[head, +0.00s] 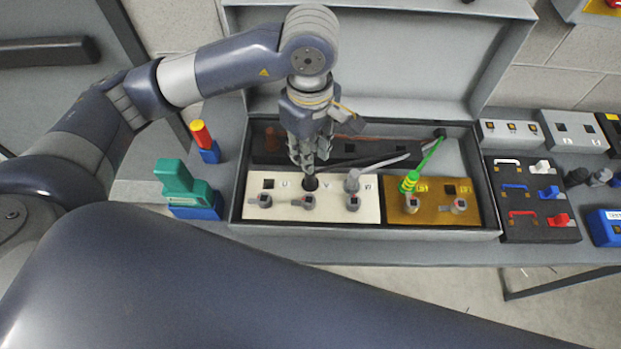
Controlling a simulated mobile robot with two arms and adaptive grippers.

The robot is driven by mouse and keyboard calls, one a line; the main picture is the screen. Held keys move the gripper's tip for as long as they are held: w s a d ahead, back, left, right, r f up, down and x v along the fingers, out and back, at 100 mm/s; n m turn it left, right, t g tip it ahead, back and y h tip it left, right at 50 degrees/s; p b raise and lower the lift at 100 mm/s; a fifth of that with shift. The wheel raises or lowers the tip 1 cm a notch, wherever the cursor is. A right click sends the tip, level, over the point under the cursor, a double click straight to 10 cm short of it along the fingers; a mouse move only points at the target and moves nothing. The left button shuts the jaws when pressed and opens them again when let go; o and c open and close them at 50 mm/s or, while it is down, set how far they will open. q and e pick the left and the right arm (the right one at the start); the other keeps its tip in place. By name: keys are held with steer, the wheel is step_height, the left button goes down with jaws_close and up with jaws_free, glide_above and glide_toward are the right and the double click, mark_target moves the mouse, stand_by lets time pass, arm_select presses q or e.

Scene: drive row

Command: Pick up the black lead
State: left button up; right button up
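A black plug (310,184), which looks like the end of the black lead, stands at the white panel (283,210) in the open grey case. A dark cable runs from near it to the right. My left gripper (308,165) points down directly above the black plug, its fingertips at or very near the plug's top. I cannot tell whether the fingers touch or grip it, as they overlap the plug and the cable. My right gripper is not in view.
A grey plug (352,181) with a grey lead stands close on the right. A green plug (409,182) stands at the brown panel (432,213). Small grey knobs line both panels' front. A teal block (178,181) is left of the case; a black switch panel (532,232) is right.

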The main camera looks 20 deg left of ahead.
mark_target(310, 182)
arm_select(q)
step_height(310, 182, down, 3)
steer(key=shift+r+p, duration=0.15)
steer(key=shift+p, duration=0.15)
steer(key=f+p, duration=0.1)
steer(key=f, duration=0.1)
steer(key=f+p, duration=0.1)
steer(key=f, duration=0.1)
steer(key=shift+s+f, duration=0.2)
steer(key=shift+f, duration=0.4)
jaws_close()
